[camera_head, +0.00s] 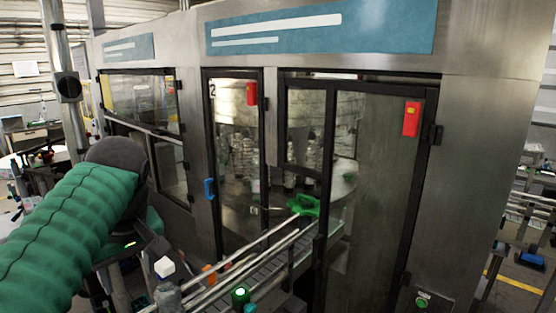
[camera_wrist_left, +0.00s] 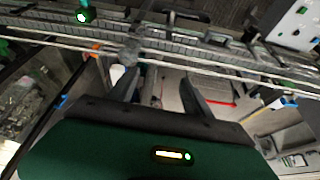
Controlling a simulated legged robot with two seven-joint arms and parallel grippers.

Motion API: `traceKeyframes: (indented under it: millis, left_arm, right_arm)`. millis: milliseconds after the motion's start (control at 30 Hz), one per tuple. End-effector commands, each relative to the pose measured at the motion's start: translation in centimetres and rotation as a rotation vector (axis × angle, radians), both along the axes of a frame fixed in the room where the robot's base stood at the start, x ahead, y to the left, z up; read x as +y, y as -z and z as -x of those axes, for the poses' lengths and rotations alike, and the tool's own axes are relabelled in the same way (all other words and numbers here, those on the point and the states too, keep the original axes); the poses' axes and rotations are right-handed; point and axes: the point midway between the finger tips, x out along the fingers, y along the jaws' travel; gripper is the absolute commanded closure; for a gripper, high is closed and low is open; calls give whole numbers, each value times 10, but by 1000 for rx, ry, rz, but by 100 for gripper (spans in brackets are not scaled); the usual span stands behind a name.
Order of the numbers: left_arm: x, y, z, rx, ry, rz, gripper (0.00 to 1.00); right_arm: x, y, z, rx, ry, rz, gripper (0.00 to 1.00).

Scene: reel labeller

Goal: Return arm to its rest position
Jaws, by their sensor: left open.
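My left arm in its ribbed green sleeve comes in from the left in the head view and bends down at a dark elbow. My left gripper (camera_wrist_left: 158,84) shows in the left wrist view with its two dark fingers spread apart and nothing between them. In the head view, the dark wrist part of the left gripper (camera_head: 132,248) is low at the left, in front of the machine and beside the conveyor. Its fingertips are hard to make out there. My right gripper is not in view.
A large steel labelling machine (camera_head: 490,130) with dark-framed glass doors fills the head view. A railed conveyor (camera_head: 270,267) runs out of it, with a green part (camera_head: 304,205) at the opening. A white-capped bottle (camera_head: 166,283) stands close right of my wrist.

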Motion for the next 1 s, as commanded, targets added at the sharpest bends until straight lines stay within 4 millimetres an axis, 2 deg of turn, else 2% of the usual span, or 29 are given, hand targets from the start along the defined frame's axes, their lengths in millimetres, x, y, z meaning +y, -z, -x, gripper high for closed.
traceKeyframes:
  millis: [33,167,267,467,567,667,700,800,900,1000]
  left_arm:
    - [-1,16,-2,11,19,1,42]
    - [-4,48,-5,26,80,3,42]
    - [-7,80,-7,38,139,8,42]
    - [-18,166,-4,70,289,23,42]
    - [-27,228,2,91,385,35,42]
    - [-38,310,18,113,504,52,42]
    - [-44,346,29,120,555,59,42]
    - [-55,423,63,131,670,68,42]
    - [-62,474,96,135,752,66,42]
    - [-66,498,118,136,797,61,42]
  right_arm:
    - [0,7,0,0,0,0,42]
    - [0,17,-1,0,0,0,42]
    - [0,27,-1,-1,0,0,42]
    - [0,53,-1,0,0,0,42]
    - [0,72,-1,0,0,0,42]
    - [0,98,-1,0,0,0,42]
    - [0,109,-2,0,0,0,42]
    - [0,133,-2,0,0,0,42]
    - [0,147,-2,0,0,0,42]
    - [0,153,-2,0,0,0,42]
